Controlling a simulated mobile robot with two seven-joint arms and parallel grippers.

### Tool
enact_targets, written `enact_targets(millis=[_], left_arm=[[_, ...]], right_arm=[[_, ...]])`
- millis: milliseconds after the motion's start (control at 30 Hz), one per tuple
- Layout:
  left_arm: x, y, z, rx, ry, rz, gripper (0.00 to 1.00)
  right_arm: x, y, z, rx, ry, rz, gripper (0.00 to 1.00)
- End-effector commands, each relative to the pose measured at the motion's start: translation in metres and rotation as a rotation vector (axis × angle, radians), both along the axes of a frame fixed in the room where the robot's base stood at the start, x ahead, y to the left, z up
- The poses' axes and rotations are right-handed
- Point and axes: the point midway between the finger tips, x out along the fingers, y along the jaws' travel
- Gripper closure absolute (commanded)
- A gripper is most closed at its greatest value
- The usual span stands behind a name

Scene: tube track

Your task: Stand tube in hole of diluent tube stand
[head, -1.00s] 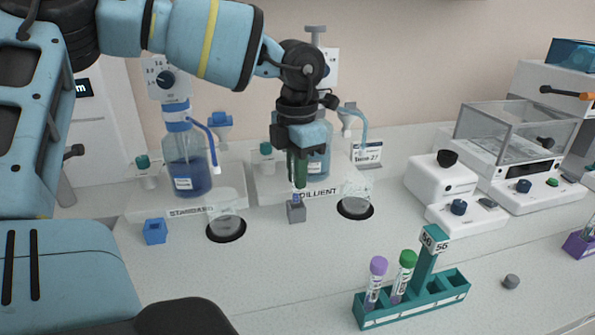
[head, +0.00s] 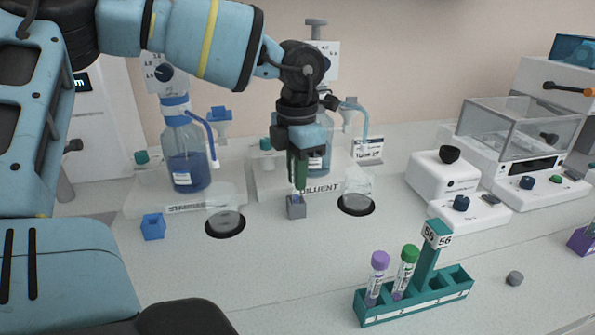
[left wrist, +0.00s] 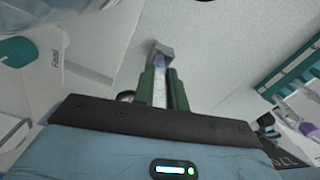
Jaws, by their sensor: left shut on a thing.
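My left gripper (head: 298,180) is shut on a tube and points straight down in front of the DILUENT station. Its green fingers hide most of the tube in the head view. In the left wrist view the pale tube (left wrist: 160,88) shows between the fingers. The diluent tube stand is a small grey block (head: 296,210) directly below the fingers; it also shows in the left wrist view (left wrist: 161,49). The tube's bluish lower end is at the top of the stand. How deep it sits in the hole I cannot tell. My right gripper is not in view.
The DILUENT station (head: 325,188) is just behind my gripper. A blue block (head: 153,227) stands to the left. A teal rack (head: 400,307) with a purple-capped tube (head: 378,275) and a green-capped tube (head: 406,268) stands front right. Bare counter lies between.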

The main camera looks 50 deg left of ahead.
Motion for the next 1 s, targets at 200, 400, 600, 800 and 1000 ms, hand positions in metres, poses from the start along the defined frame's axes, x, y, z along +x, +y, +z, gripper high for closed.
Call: enact_targets(millis=[200,400,600,800,1000], left_arm=[[0.000,0.000,0.000,0.000,-0.001,0.000,0.99],[0.000,0.000,-0.003,0.000,0.000,0.000,0.99],[0.000,0.000,-0.009,0.000,0.000,0.000,0.99],[0.000,0.000,-0.013,0.000,-0.001,0.000,0.99],[0.000,0.000,-0.012,0.000,-0.001,0.000,0.99]], right_arm=[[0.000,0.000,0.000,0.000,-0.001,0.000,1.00],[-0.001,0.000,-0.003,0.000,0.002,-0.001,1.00],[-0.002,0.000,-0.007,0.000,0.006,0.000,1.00],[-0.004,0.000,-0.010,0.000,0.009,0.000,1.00],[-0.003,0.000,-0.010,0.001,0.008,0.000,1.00]])
